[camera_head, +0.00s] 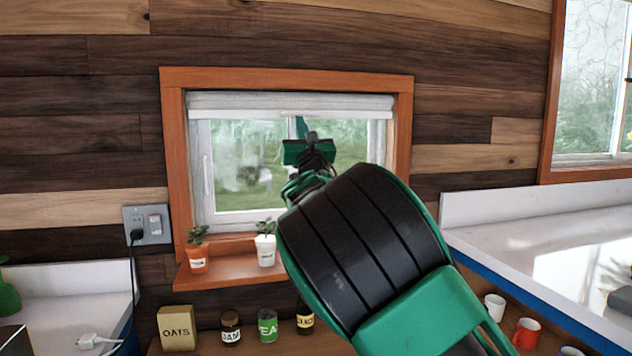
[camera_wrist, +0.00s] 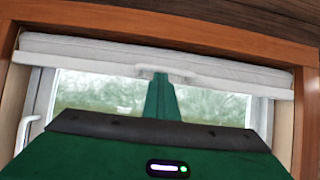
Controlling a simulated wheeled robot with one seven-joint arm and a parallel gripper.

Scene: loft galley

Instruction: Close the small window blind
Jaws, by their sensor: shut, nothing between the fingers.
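The small window blind (camera_head: 235,103) is a white shade gathered at the top of the wood-framed window, leaving most of the glass uncovered. In the wrist view the blind (camera_wrist: 90,52) spans the top of the opening, with a small white handle at the middle of its lower rail. My gripper (camera_head: 301,125) is raised in front of the window, just under the blind. In the wrist view the green fingers (camera_wrist: 160,80) are together, their tips at the handle. I cannot tell whether they touch it. My arm hides the lower right of the window.
A potted plant (camera_head: 197,255) in an orange pot and another in a white pot (camera_head: 265,249) stand on the window sill (camera_head: 222,273). Jars and an oats box (camera_head: 177,328) stand below. A white counter (camera_head: 540,222) lies to the right.

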